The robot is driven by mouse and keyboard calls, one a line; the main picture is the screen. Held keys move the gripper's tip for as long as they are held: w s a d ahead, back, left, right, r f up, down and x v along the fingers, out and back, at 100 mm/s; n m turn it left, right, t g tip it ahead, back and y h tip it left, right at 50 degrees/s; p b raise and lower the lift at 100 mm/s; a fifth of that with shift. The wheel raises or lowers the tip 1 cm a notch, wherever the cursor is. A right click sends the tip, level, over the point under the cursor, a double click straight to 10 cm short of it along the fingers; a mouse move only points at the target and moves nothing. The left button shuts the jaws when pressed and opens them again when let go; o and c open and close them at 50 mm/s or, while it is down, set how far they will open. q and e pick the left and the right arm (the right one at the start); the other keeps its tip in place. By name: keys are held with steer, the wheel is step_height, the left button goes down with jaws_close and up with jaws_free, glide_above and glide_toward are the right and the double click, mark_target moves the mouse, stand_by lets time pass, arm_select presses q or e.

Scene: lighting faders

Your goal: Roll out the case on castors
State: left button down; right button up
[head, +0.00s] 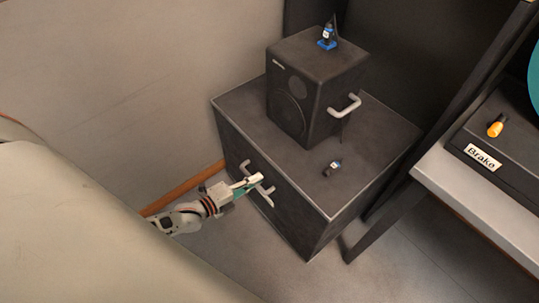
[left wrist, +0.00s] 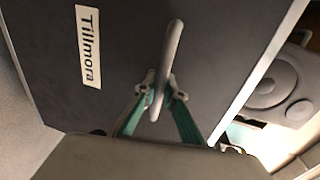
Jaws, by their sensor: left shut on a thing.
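The dark case (head: 281,203) stands on the floor in the head view, under a black speaker. Its grey bar handle (head: 267,198) is on the front face. My left gripper (head: 254,184) is at this handle, shut on it. In the left wrist view, both fingers of my left gripper (left wrist: 164,98) close on the handle (left wrist: 173,45) from either side. The castors cannot be made out. My right gripper is not in view.
The speaker (head: 291,105) on the case has a side handle (head: 345,106) and a small blue item (head: 326,42) on top. Another small item (head: 333,168) lies on the case top. A wall is at left; a bench with a "Brake" label (head: 482,157) stands at right.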

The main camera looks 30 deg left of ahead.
arm_select(q)
steer(key=f+p+v, duration=0.1)
steer(key=f+v, duration=0.2)
steer(key=v, duration=1.2)
steer(key=shift+s+a, duration=0.2)
steer(key=shift+s, duration=0.4)
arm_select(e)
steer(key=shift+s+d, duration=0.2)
arm_select(q)
steer(key=shift+f, duration=0.1)
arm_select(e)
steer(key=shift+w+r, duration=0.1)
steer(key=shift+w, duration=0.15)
arm_select(q)
steer(key=c, duration=2.4)
jaws_free()
steer(key=shift+o, duration=0.2)
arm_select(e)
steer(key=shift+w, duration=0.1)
arm_select(q)
steer(key=v, duration=1.2)
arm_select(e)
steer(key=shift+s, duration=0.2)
arm_select(q)
steer(key=shift+s, duration=0.15)
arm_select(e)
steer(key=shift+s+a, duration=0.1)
